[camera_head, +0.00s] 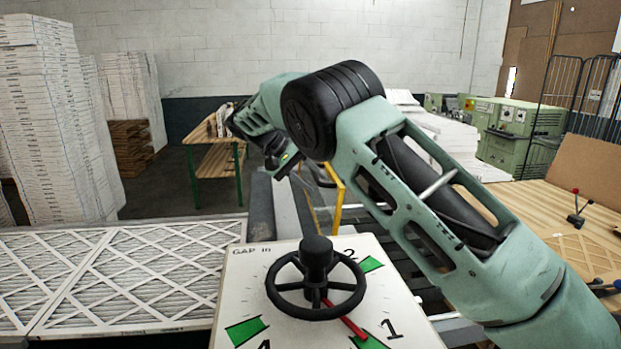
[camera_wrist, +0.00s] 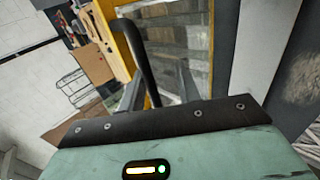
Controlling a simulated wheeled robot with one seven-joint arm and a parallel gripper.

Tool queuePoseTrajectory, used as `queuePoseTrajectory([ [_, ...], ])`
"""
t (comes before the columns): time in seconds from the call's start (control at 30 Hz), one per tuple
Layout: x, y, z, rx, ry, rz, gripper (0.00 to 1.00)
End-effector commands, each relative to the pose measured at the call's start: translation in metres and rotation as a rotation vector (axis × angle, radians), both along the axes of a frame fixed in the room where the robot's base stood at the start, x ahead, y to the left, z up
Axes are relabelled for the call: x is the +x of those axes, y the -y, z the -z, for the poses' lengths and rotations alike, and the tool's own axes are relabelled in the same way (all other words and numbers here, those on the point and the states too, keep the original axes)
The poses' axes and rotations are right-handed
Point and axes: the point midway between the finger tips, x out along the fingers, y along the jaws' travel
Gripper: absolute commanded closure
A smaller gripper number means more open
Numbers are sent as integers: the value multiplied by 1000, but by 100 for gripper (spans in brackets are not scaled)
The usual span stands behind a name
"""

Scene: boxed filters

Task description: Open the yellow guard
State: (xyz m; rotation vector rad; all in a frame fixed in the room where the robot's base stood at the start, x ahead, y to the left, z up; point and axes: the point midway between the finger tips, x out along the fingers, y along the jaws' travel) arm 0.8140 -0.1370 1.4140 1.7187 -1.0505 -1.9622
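The yellow guard (camera_head: 338,200) is a yellow frame with a clear panel, partly hidden behind my arm in the head view. In the wrist view its yellow frame (camera_wrist: 112,38) and see-through panel (camera_wrist: 178,50) fill the upper middle. A black bar handle (camera_wrist: 143,60) stands on the guard. My gripper (camera_wrist: 160,88) is close to the handle. Its grey fingers look apart, one on each side of the handle, with a gap on the right. Contact with the handle cannot be made out. In the head view my arm mostly hides the fingers.
A white panel (camera_head: 240,290) with a black handwheel (camera_head: 316,288), a red pointer and green marks stands in front. Pleated filters (camera_head: 120,272) lie at left. Tall white stacks (camera_head: 50,120) stand behind them. A wooden bench (camera_head: 214,162) and green machines (camera_head: 505,130) are farther back.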

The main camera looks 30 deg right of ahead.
Motion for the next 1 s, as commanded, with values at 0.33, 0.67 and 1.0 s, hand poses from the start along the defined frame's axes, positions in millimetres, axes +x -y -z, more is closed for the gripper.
queuePoseTrajectory([
  [0.33, 2, -5, -6, -2, 3, -1, 68],
  [0.67, 12, -35, -35, 0, 4, -1, 68],
  [1.0, 16, -50, -53, 0, 1, -1, 68],
])
